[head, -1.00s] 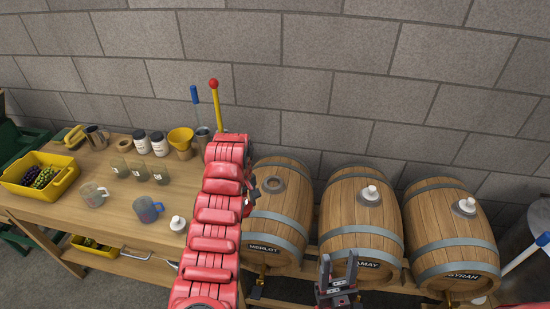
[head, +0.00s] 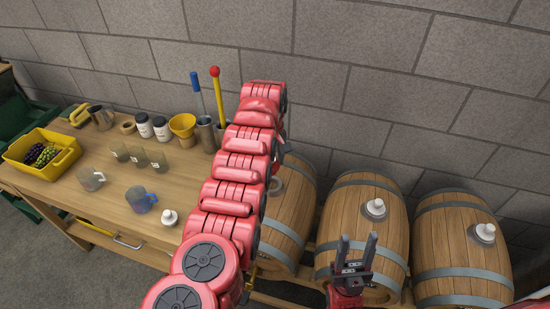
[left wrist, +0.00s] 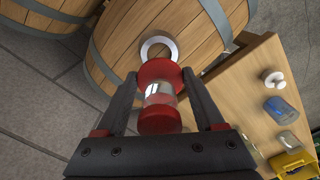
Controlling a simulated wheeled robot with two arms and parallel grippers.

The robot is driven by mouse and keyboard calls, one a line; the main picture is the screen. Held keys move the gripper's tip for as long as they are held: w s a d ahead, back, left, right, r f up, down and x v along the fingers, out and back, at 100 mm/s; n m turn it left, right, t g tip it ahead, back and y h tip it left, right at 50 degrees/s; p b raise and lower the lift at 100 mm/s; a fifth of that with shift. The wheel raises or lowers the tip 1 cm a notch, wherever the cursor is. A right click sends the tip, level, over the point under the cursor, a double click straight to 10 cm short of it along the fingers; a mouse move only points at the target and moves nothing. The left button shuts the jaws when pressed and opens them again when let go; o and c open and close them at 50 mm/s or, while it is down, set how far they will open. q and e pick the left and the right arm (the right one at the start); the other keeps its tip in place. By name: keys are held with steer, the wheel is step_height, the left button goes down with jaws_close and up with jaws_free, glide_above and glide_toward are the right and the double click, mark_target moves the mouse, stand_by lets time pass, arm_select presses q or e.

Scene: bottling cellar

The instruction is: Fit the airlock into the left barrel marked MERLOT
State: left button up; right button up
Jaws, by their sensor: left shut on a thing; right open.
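My left gripper (left wrist: 158,78) is shut on the airlock (left wrist: 160,95), a clear cylinder with red ends. In the left wrist view the airlock is in front of the left barrel (left wrist: 115,42), just short of its pale ringed bung hole (left wrist: 158,49); I cannot tell the gap between them. In the head view my left arm covers much of the left barrel (head: 288,215) and its label, and part of the ring (head: 276,186) shows beside the arm. The airlock is hidden there. My right gripper (head: 355,243) is open and empty in front of the middle barrel.
The middle barrel (head: 340,210) and right barrel (head: 455,255) carry white stoppers. A block wall stands close behind.

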mark_target(272, 175)
arm_select(q)
steer(key=shift+s+f, duration=0.1)
steer(key=shift+f, duration=0.3)
steer(key=f, duration=0.1)
steer(key=f+b, duration=0.1)
steer(key=f, duration=0.1)
steer(key=shift+w+d, duration=0.15)
steer(key=shift+w, duration=0.1)
step_height(272, 175, down, 2)
steer(key=shift+s+b, duration=0.1)
steer(key=shift+b, duration=0.85)
steer(key=shift+f, duration=0.15)
steer(key=shift+f+b, duration=0.7)
steer(key=shift+f, duration=0.3)
stand_by(0.5)
steer(key=shift+s+f, duration=0.1)
steer(key=shift+s, duration=0.05)
